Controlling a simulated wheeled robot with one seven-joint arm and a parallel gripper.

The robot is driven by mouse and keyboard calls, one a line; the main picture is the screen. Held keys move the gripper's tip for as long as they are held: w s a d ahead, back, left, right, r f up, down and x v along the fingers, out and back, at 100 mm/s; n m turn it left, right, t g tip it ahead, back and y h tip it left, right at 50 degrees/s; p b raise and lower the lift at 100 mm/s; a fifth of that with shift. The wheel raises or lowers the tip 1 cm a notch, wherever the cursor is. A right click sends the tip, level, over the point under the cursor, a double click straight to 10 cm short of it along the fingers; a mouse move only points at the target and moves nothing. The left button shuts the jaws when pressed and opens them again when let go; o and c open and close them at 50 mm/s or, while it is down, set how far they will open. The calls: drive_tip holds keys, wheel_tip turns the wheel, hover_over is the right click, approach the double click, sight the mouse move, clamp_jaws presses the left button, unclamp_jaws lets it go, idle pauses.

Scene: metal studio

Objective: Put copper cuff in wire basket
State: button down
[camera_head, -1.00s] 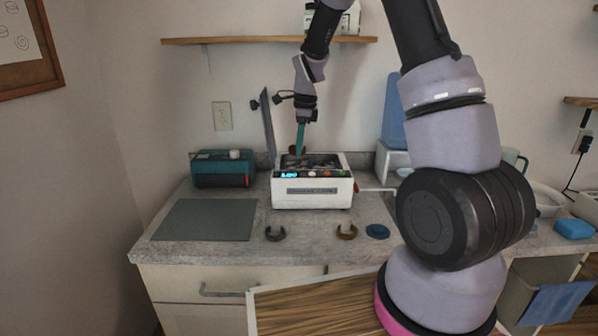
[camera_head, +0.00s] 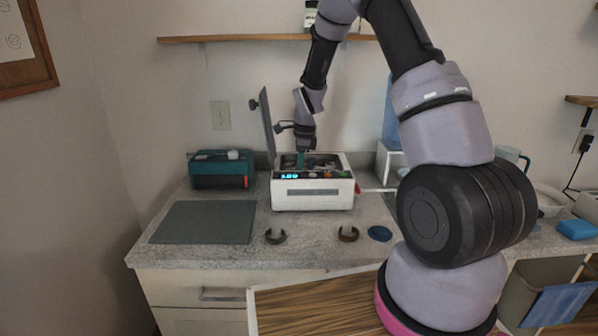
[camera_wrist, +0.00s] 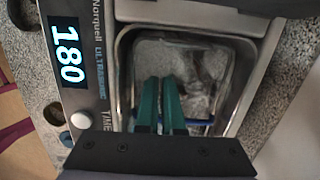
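My gripper (camera_head: 300,160) points down into the open tank of a white ultrasonic cleaner (camera_head: 313,200). In the wrist view its two green fingers (camera_wrist: 160,95) stand close together with a narrow gap, their tips over the tank interior. I cannot make out a copper cuff at the tips. Grey, blurred shapes lie in the tank; the wire basket cannot be made out clearly, though a blue strip (camera_wrist: 205,122) shows beside the fingers. On the counter in front lie a dark grey cuff (camera_head: 275,237) and a brownish cuff (camera_head: 348,234).
The cleaner's raised lid (camera_head: 267,125) stands left of my gripper. A teal box (camera_head: 221,170) and a dark mat (camera_head: 203,222) lie to the left. A blue round disc (camera_head: 380,234) lies right of the brownish cuff. A shelf (camera_head: 235,39) runs above.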

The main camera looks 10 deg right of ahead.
drive_tip(key=c, duration=1)
unclamp_jaws()
drive_tip(key=shift+f, duration=0.15)
drive_tip(key=shift+c, duration=0.2)
wheel_tip(320, 180, up, 12)
drive_tip(key=d, duration=0.1)
drive_tip(key=s+d+r+n+t, duration=0.3)
drive_tip(key=s+r+n, duration=0.4)
drive_tip(key=s+r, duration=0.7)
drive_tip(key=s+d+r+n+t, duration=0.1)
drive_tip(key=s+r+n+t, duration=0.1)
drive_tip(key=s, duration=0.5)
drive_tip(key=s+r+n+t, duration=0.2)
drive_tip(key=s+r+n, duration=0.3)
drive_tip(key=s+n, duration=0.2)
drive_tip(key=shift+s+d+r+y, duration=0.2)
drive_tip(key=shift+s+d+y, duration=0.15)
drive_tip(key=shift+s, duration=0.3)
